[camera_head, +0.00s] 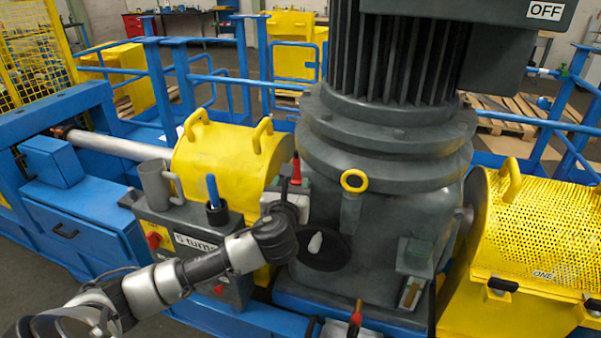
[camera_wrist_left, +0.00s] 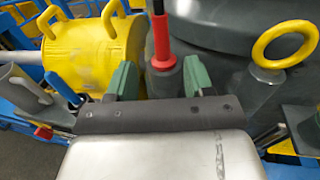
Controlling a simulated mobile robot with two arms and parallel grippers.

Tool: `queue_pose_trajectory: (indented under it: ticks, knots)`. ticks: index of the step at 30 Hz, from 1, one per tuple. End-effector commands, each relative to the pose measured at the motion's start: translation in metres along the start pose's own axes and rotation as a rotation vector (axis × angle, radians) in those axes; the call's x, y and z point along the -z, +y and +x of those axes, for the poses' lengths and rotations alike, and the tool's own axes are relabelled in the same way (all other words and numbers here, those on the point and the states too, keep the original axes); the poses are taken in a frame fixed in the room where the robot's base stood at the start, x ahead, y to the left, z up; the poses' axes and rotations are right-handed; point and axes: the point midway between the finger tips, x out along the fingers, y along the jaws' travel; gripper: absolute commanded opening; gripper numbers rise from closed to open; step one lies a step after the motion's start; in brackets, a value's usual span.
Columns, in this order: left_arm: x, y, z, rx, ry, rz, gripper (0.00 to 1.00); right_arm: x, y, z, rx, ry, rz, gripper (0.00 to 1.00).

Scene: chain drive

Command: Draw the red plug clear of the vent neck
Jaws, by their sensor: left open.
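The red plug (camera_wrist_left: 160,42) stands upright in the dark vent neck (camera_wrist_left: 164,82) in the left wrist view. It has a tall thin handle and a wider foot. In the head view the red plug (camera_head: 296,168) shows above my left gripper, left of the gearbox's yellow ring. My left gripper (camera_wrist_left: 160,78) is open, with one green finger on each side of the neck, below the plug's foot. I see a gap on the left side; contact on the right is unclear. In the head view my left gripper (camera_head: 290,190) is partly hidden by its wrist. My right gripper is not in view.
The grey gearbox (camera_head: 375,235) stands close behind. A yellow lifting ring (camera_head: 354,181) is to the right of the plug. A grey mug (camera_head: 158,184) and a blue-handled tool (camera_head: 213,190) stand at left. Yellow guards (camera_head: 225,160) flank the gearbox.

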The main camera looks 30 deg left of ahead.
Motion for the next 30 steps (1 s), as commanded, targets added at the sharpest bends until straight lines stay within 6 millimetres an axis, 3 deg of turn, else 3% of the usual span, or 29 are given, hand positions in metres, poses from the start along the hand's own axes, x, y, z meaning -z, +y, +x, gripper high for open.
queue_pose_trajectory:
  ticks: [4, 13, 26, 30]
  knots:
    - [-0.002, 0.000, 0.029, -0.002, 0.001, -0.003, 0.52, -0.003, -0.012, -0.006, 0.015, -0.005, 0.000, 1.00]
    - [0.000, 0.000, 0.073, -0.001, 0.002, -0.004, 0.52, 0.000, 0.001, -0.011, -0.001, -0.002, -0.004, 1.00]
    - [0.001, 0.000, 0.083, 0.002, 0.002, -0.003, 0.52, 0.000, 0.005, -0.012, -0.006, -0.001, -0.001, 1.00]
    - [0.001, 0.000, 0.083, 0.002, 0.002, -0.003, 0.32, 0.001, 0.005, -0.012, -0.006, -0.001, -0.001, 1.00]
